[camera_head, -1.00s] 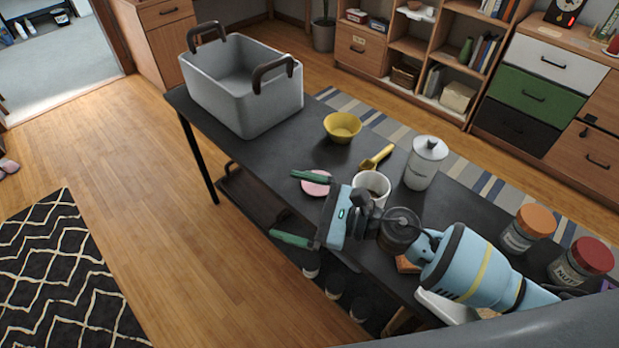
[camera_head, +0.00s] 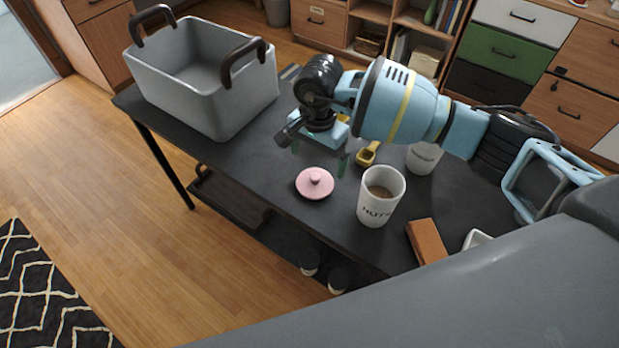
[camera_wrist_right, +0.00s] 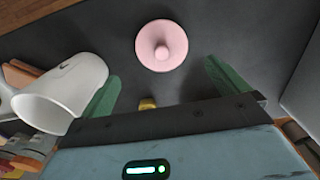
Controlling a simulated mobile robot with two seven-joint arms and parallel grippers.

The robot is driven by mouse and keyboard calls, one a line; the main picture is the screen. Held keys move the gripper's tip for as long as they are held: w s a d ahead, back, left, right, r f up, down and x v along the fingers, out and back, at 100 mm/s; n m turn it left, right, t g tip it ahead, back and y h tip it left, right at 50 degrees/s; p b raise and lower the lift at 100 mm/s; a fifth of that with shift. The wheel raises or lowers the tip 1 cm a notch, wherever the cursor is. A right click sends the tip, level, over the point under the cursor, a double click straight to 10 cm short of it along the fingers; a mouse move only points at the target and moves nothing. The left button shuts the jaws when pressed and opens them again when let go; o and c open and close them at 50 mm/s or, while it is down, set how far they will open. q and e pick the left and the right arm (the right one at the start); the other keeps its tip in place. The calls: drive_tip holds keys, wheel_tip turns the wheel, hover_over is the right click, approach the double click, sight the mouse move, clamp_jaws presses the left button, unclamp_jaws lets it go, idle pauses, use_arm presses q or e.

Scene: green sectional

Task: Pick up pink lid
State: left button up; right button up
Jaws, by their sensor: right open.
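The pink lid (camera_head: 315,184) is a round disc with a knob on top. It lies knob-up on the dark table near its front edge. In the right wrist view the lid (camera_wrist_right: 161,46) lies beyond the fingertips, roughly centred between them. My right gripper (camera_head: 322,152) is above the table, just behind and above the lid in the head view. Its green fingers (camera_wrist_right: 164,88) are spread apart with nothing between them, and they do not touch the lid. My left gripper is not in view.
An open white NUTS canister (camera_head: 373,211) with brown contents stands right of the lid. A yellow scoop (camera_head: 367,154) and another white canister (camera_head: 424,160) are behind it. A grey crate (camera_head: 190,103) stands at the left. A brown block (camera_head: 428,242) lies at the right.

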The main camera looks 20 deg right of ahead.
sight(315, 176)
drive_tip(key=shift+s+f, duration=0.1)
drive_tip(key=shift+f, duration=1.45)
drive_tip(key=f, duration=0.3)
drive_tip(key=shift+w+a+f, duration=0.2)
drive_tip(key=shift+f, duration=0.65)
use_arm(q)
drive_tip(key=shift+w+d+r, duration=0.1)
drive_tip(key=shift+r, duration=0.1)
use_arm(e)
drive_tip(key=shift+c, duration=0.4)
drive_tip(key=c, duration=0.8)
